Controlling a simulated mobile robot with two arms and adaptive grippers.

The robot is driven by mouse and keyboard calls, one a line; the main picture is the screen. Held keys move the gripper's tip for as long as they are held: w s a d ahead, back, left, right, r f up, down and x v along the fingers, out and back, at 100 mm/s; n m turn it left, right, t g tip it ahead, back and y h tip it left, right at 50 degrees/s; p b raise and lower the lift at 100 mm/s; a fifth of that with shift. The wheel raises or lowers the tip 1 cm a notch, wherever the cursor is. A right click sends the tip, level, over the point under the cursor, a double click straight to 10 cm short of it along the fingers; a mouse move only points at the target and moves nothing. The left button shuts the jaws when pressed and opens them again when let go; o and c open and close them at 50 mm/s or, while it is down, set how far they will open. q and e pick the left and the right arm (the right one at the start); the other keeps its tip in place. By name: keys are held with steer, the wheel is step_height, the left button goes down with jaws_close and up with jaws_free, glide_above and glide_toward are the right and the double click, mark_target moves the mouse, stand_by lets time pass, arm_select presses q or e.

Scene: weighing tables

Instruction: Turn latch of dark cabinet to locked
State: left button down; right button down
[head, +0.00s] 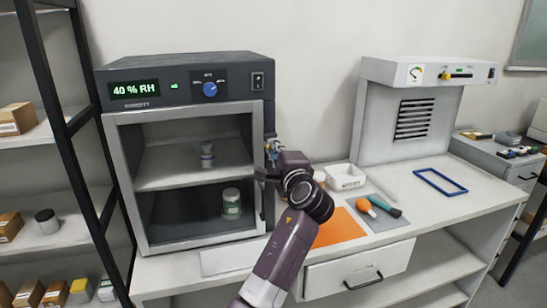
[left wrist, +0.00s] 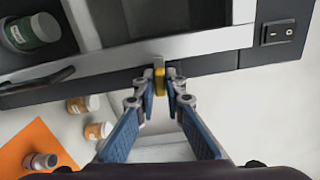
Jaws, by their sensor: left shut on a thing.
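The dark cabinet (head: 185,68) stands on the left of the worktop, with a lit display reading 40 % RH and a blue knob. Its grey-framed door (head: 126,180) looks closed, with two shelf levels visible inside. The yellow latch (left wrist: 160,80) is at the edge of the door frame in the left wrist view, between my fingertips. My left gripper (left wrist: 160,88) is shut on the latch; it also shows beside the cabinet's right edge in the head view (head: 271,160). There the gripper and wrist largely hide the latch. My right gripper is not in view.
A white tray (head: 345,177), an orange mat (head: 342,230) and a blue frame (head: 440,181) lie on the worktop. A white balance hood (head: 415,75) stands at the right. Small orange-labelled jars (left wrist: 98,130) stand near the cabinet. A dark door handle (left wrist: 38,82) juts out near my gripper.

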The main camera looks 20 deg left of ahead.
arm_select(q)
steer(key=shift+f+n+b, duration=0.15)
steer(key=shift+n+b, duration=0.35)
steer(key=shift+n, duration=0.3)
steer(key=c, duration=2)
jaws_free()
steer(key=shift+s, duration=0.1)
steer(key=v, duration=0.7)
steer(key=shift+s+d, duration=0.1)
steer(key=shift+d, duration=0.05)
